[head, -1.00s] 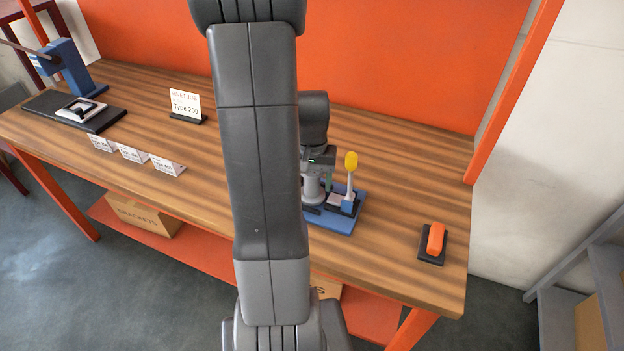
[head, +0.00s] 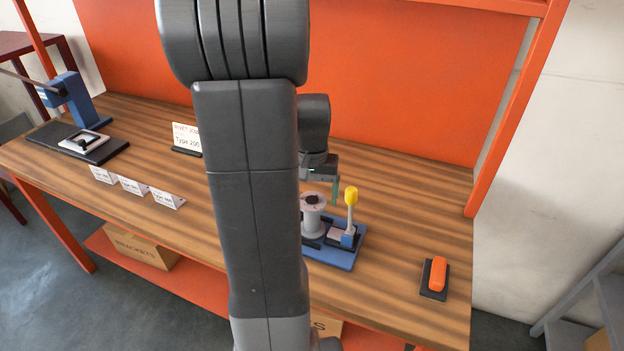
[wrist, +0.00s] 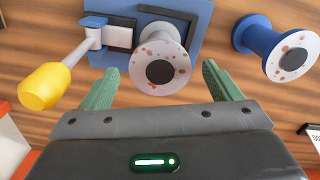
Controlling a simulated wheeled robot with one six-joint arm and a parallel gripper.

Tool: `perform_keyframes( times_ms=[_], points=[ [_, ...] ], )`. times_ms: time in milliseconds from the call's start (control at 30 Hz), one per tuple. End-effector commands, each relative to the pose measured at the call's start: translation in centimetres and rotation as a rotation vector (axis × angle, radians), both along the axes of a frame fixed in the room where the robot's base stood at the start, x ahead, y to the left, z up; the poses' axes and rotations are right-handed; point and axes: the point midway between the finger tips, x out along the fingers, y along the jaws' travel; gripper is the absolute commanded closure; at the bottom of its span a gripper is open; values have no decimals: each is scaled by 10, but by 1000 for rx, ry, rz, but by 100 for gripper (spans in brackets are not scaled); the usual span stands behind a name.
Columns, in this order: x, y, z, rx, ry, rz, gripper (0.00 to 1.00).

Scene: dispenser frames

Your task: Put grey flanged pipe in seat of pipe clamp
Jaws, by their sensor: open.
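The grey flanged pipe (head: 313,222) stands upright at the blue base of the pipe clamp (head: 343,260), its rust-spotted flange on top. In the wrist view the pipe (wrist: 173,34) is over the blue plate, next to the clamp's dark block. Its lower end is hidden, so I cannot tell how deep it sits in the seat. The clamp's yellow-tipped lever (head: 351,212) points up; the yellow tip (wrist: 44,87) is at left in the wrist view. My gripper (wrist: 155,78) is open and empty, its green fingers either side of the pipe's near flange in the picture, apart from it.
A blue flanged pipe (wrist: 262,35) stands on the wooden table right of the clamp in the wrist view. An orange piece on a dark pad (head: 437,275) is at the right. Label cards (head: 132,185), a sign (head: 186,138) and a blue press (head: 80,103) are to the left.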

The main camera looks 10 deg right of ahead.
Motion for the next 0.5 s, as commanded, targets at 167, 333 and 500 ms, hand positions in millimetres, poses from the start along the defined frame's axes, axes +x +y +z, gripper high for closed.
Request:
perform_keyframes(
  times_ms=[167, 333, 500],
  points=[
    [0, 0, 32, -1, -2, 0, 16],
    [0, 0, 47, 0, -1, 0, 16],
    [0, 0, 49, 1, 2, 0, 16]
  ],
)
